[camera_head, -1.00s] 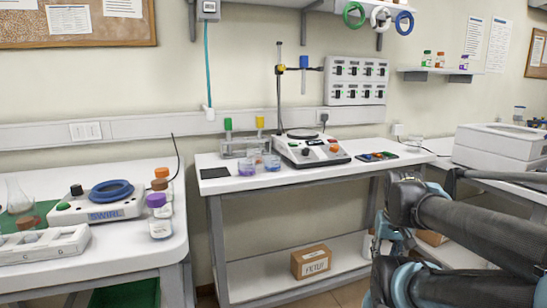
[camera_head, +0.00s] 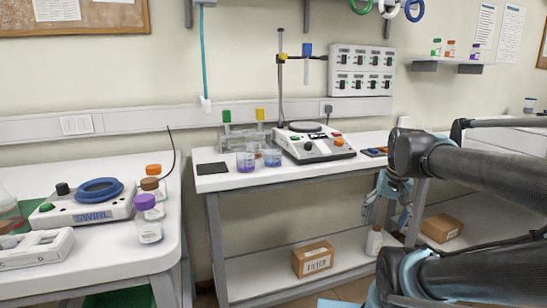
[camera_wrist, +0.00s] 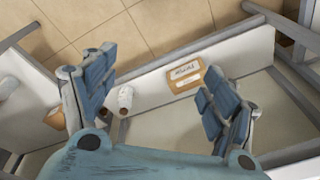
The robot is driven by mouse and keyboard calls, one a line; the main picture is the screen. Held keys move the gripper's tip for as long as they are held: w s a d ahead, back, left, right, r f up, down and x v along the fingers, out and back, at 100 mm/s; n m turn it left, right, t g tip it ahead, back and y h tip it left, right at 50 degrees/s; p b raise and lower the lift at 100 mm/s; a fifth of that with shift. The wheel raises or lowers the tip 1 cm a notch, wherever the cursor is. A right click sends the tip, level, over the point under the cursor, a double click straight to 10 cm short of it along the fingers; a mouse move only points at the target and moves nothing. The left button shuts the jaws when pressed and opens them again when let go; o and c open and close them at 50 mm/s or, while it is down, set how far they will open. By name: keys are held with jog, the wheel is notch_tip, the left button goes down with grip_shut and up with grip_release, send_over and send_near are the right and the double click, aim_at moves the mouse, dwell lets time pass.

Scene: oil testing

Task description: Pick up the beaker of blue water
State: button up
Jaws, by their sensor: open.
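The beaker of blue water (camera_head: 272,158) stands on the middle table in the head view, in front of the hot plate stirrer's left side. A beaker of purple liquid (camera_head: 246,162) stands just left of it. My gripper (camera_head: 387,212) is open and empty, hanging right of the table front and below the tabletop level, well apart from the beakers. The wrist view shows its two blue fingers (camera_wrist: 158,62) spread wide, facing down over the lower shelf and floor. The beakers are not in the wrist view.
The middle table (camera_head: 225,181) also bears a stirrer (camera_head: 316,147) with a stand, a tube rack (camera_head: 233,141) and a black pad (camera_head: 211,168). A box (camera_head: 312,259) and a white bottle (camera_head: 374,241) are on its lower shelf. A swirl mixer (camera_head: 92,207) is on the left table.

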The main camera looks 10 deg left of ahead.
jog(key=w+a+r+m+g+y, duration=0.15)
jog(key=w+a+r+m, duration=0.25)
jog(key=w+a+r, duration=0.65)
jog(key=w+a+r+m+g+y, duration=0.15)
jog(key=w+a+r+m, duration=0.25)
jog(key=w+a+r, duration=0.65)
jog(key=m+g, duration=0.1)
jog(key=m, duration=0.1)
send_near(269, 151)
jog(key=f, duration=0.1)
jog(key=w+a+f, duration=0.1)
jog(key=f, duration=0.3)
jog(key=shift+w+a+f, duration=0.25)
jog(key=shift+a, duration=0.1)
jog(key=shift+x, duration=2.7)
jog(key=shift+a+r, duration=0.1)
jog(key=shift+a, duration=0.1)
jog(key=c, duration=1.3)
